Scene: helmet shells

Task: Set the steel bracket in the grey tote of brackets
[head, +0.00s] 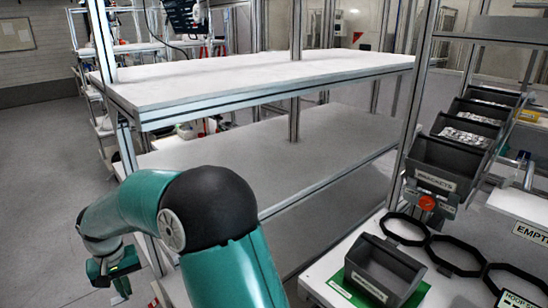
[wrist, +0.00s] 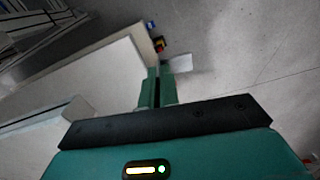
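My gripper (head: 122,285) hangs low at the left in the head view, left of the shelving and far from the totes. In the wrist view its two green fingers (wrist: 158,82) stand close together with a narrow dark gap. A small pale flat piece (wrist: 180,63) shows right beside the fingertips; it may be the steel bracket, but I cannot tell whether it is gripped or lies beyond. A dark grey tote labelled BRACKETS (head: 447,164) sits at the front of the sloped rack at right.
More totes (head: 464,128) with metal parts stand behind it. A small dark bin (head: 385,272) sits on a green mat on the bench, beside black rings (head: 404,230). The white shelving (head: 250,75) stands between my gripper and the rack. Floor (head: 45,170) is clear at left.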

